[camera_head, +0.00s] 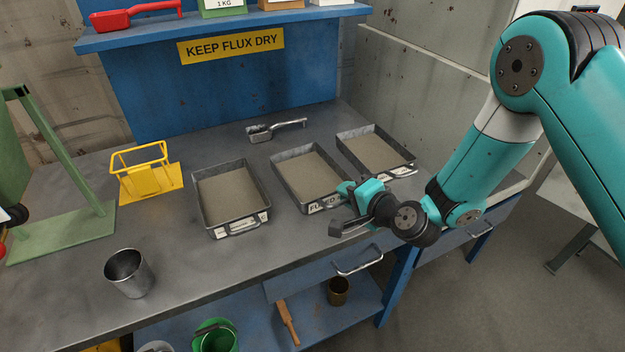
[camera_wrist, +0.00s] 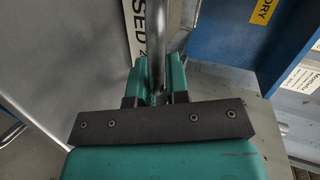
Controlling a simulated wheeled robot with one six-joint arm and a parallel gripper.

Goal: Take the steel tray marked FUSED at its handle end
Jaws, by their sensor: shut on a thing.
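The steel tray marked FUSED (camera_head: 283,181) is the middle one of three shallow trays on the bench, filled with grey-brown granular material. Its white label (camera_head: 323,204) is partly covered by my gripper in the head view; the letters "SED" show on it in the wrist view (camera_wrist: 142,28). My gripper (camera_head: 347,190) is at the tray's front end. In the wrist view my gripper (camera_wrist: 158,78) is shut on the tray's round metal handle (camera_wrist: 175,35), which runs up between the fingers. The tray appears to rest flat on the bench.
A similar tray (camera_head: 197,201) stands to the left and another (camera_head: 342,146) close to the right. A metal scoop (camera_head: 262,133) lies behind. A yellow rack (camera_head: 150,180) and steel cup (camera_head: 130,275) are at left. A drawer handle (camera_head: 357,262) juts below the bench's front edge.

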